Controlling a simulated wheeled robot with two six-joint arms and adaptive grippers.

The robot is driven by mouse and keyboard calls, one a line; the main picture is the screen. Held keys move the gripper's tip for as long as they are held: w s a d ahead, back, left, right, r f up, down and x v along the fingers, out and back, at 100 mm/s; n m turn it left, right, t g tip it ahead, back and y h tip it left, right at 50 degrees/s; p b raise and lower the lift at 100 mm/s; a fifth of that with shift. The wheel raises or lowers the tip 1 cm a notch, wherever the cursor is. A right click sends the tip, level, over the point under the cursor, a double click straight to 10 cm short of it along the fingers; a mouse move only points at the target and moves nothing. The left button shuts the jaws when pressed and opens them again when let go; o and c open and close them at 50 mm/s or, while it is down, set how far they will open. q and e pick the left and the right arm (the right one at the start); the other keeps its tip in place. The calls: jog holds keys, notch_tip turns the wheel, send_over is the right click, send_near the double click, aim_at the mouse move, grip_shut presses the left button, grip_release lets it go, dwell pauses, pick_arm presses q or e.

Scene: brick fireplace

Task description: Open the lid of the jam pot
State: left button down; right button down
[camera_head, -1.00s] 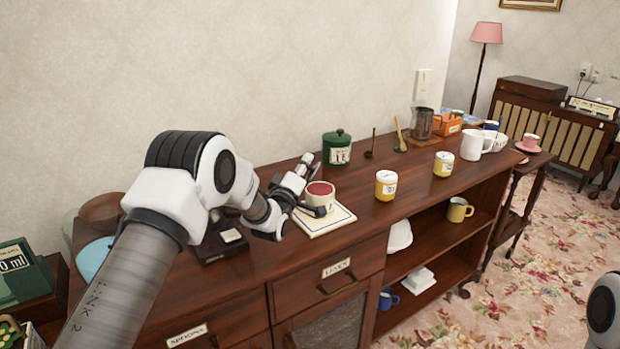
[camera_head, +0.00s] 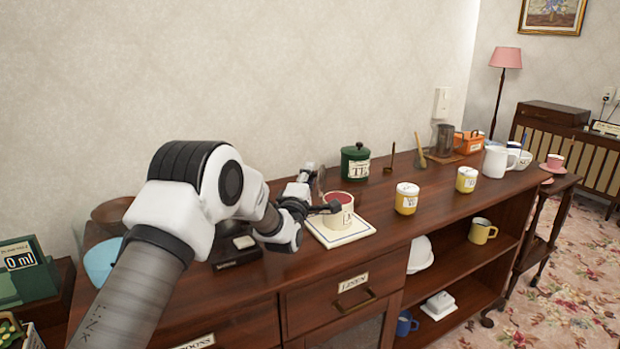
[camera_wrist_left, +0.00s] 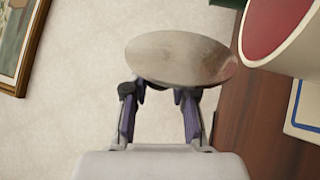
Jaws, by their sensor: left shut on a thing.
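The jam pot (camera_head: 340,213) is a cream pot with red jam showing at its open top. It stands upright on a white tile with a blue border (camera_head: 352,236). My left gripper (camera_head: 318,193) is beside the pot's left side in the head view. In the left wrist view it (camera_wrist_left: 160,93) is shut on a round greyish disc (camera_wrist_left: 180,57), which looks like the lid, held clear of the pot. The pot's red inside (camera_wrist_left: 272,25) shows at the upper right there. My right gripper is not in view.
A green canister (camera_head: 355,163) stands behind the pot on the dark wooden sideboard (camera_head: 400,262). A blue bowl (camera_head: 101,262) and a dark box (camera_head: 234,252) are on the left. The wall is close behind.

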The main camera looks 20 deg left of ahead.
pick_arm(q)
jog(key=c, duration=0.9)
grip_release()
jog(key=v, duration=1.2)
jog(key=shift+a, duration=0.1)
